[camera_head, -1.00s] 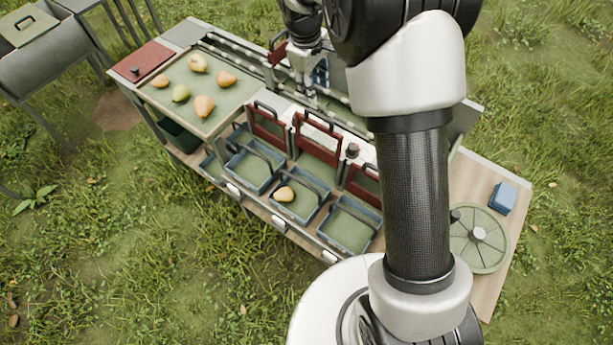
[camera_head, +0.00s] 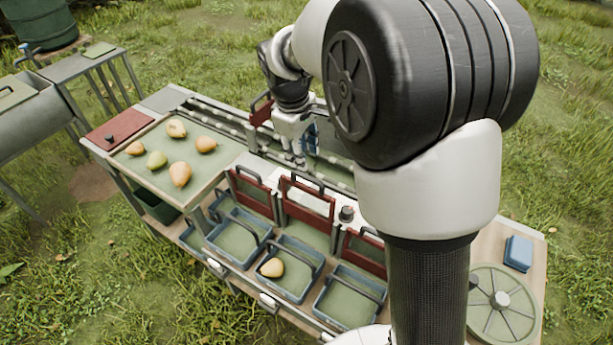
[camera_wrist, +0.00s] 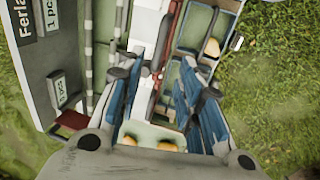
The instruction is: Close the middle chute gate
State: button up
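The middle chute gate (camera_head: 318,213) is a red frame with a dark loop handle on top. It stands upright behind the middle blue basket (camera_head: 318,262), which holds one yellow pear (camera_head: 271,267). My gripper (camera_head: 299,158) points down just behind and above this gate's handle, and seems apart from it. In the wrist view my gripper (camera_wrist: 163,80) is open, with its two blue-padded fingers wide apart and nothing between them. A thin red gate edge (camera_wrist: 157,88) shows beyond the fingers. How far the gate is raised is hard to tell.
The left red gate (camera_head: 250,196) and right red gate (camera_head: 363,254) stand on either side. A sorting tray (camera_head: 215,160) with several pears is at the left. A round green wheel (camera_head: 503,318) and a blue block (camera_head: 518,252) are at the right. My arm hides the bench's back right.

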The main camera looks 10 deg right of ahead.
aim_at(307, 177)
jog(key=f, duration=0.3)
jog(key=w+d+f+b, duration=0.1)
jog(key=f, duration=0.2)
jog(key=f+b, duration=0.1)
jog(key=f, duration=0.2)
jog(key=shift+w+d+f, duration=0.15)
jog(key=shift+c, duration=0.3)
grip_shut()
